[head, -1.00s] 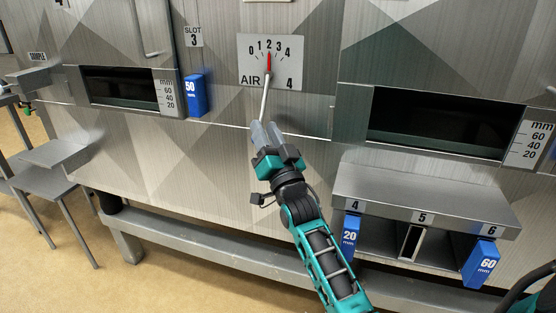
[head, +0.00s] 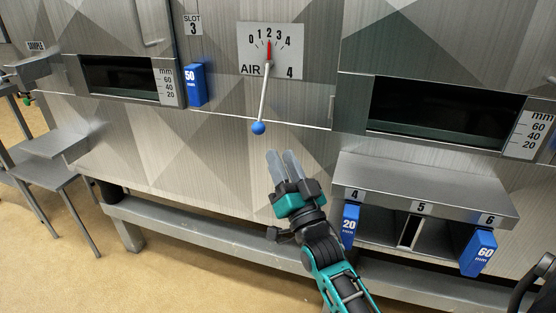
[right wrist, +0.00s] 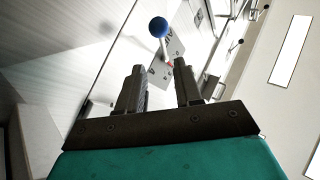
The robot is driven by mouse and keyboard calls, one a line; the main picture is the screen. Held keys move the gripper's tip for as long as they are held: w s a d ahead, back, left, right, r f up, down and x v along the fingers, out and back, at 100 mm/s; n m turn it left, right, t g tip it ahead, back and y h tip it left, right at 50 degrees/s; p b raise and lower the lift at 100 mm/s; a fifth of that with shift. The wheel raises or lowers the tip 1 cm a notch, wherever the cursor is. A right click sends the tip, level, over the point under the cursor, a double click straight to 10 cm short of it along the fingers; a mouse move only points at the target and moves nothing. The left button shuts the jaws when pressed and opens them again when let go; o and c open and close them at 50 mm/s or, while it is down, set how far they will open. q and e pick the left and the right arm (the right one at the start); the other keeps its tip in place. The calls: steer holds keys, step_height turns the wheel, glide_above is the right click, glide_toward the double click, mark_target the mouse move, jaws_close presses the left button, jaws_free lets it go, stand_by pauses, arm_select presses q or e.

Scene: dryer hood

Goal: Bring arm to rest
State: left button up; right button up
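My right gripper (head: 281,157) is in front of the metal panel, below and to the right of the AIR lever's blue ball knob (head: 258,128). Its two fingers are apart, with nothing between them. In the right wrist view the gripper (right wrist: 158,72) shows a clear gap between its fingers, and the blue knob (right wrist: 158,27) is beyond the tips, not touched. The AIR lever (head: 264,92) hangs down, leaning slightly left, and its red pointer is near 2 on the dial plate (head: 284,68). My left gripper is not in view.
A shelf (head: 425,187) with slots 4, 5 and 6 sticks out right of my right arm, with a blue 20 mm block (head: 349,226) and a blue 60 mm block (head: 478,253). A blue 50 mm block (head: 196,86) is at slot 3. A rail (head: 200,235) runs below the panel.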

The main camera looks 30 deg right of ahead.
arm_select(q)
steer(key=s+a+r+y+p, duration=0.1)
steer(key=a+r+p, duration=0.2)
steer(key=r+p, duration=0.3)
steer(key=p, duration=0.4)
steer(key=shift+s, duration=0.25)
arm_select(e)
steer(key=s+a+f+n+g+y, duration=0.2)
steer(key=s+a+f+n+g, duration=0.2)
steer(key=s+f, duration=0.4)
steer(key=s+a+f+n+g+y, duration=0.3)
steer(key=s+a+f+n+g, duration=0.1)
steer(key=s+a+f+g, duration=0.3)
steer(key=s+f+g, duration=0.1)
steer(key=s+f, duration=0.1)
steer(key=s, duration=0.1)
steer(key=shift+s+a+f+n+g, duration=0.2)
steer(key=shift+s+n+g, duration=0.1)
steer(key=shift+n, duration=0.1)
steer(key=shift+w, duration=0.1)
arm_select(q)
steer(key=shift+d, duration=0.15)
arm_select(e)
steer(key=shift+d, duration=0.1)
